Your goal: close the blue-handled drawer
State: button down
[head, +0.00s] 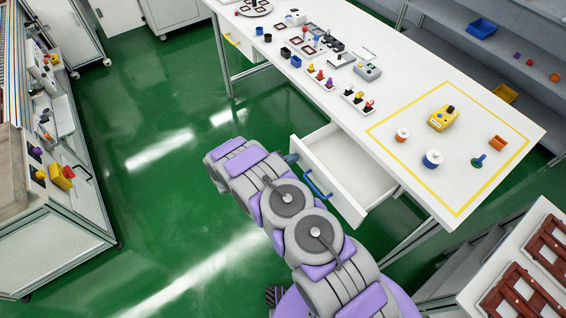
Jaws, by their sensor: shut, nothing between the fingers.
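The drawer (345,165) with the blue handle (319,186) is pulled out from under the near side of the white workbench. Its white tray is open to view and looks empty. The blue handle is on its front panel, which faces my arm. A small blue piece (291,158) shows by the panel's far end; I cannot tell if it belongs to the handle. My purple and grey arm reaches up from the bottom and bends close to the drawer front. My gripper cannot be made out, and the arm hides part of this area. I cannot tell whether anything touches the handle.
The white workbench (400,88) carries several small parts and a yellow-outlined square (465,208). Another drawer, with a yellow handle (232,40), is farther back. A shelf stands at right, a side table with brown trays (520,300) at lower right. Green floor (160,220) is clear at left.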

aim_at(299, 149)
jog(key=w+d, duration=0.3)
jog(key=d, duration=0.2)
jog(key=w+d+b, duration=0.1)
jog(key=w+d, duration=0.2)
jog(key=d, duration=0.3)
jog(key=w+d+b, duration=0.1)
jog(key=w+d, duration=0.2)
jog(key=d, duration=0.2)
jog(key=shift+w+d, duration=0.15)
jog(key=shift+w+d+b, duration=0.15)
jog(key=shift+d+b, duration=0.05)
jog(key=shift+b, duration=0.1)
jog(key=shift+w+r, duration=0.1)
jog(key=shift+r, duration=0.05)
jog(key=shift+d, duration=0.15)
jog(key=shift+s+a, duration=0.2)
jog(key=shift+a, duration=0.05)
jog(key=p+v, duration=0.1)
jog(key=v, duration=0.3)
jog(key=f+p+v, duration=0.1)
jog(key=v, duration=0.3)
jog(key=p+v, duration=0.1)
jog(key=v, duration=0.3)
jog(key=shift+a+f, duration=0.15)
jog(key=shift+a, duration=0.5)
jog(key=shift+s+a, duration=0.1)
jog(key=shift+s, duration=0.3)
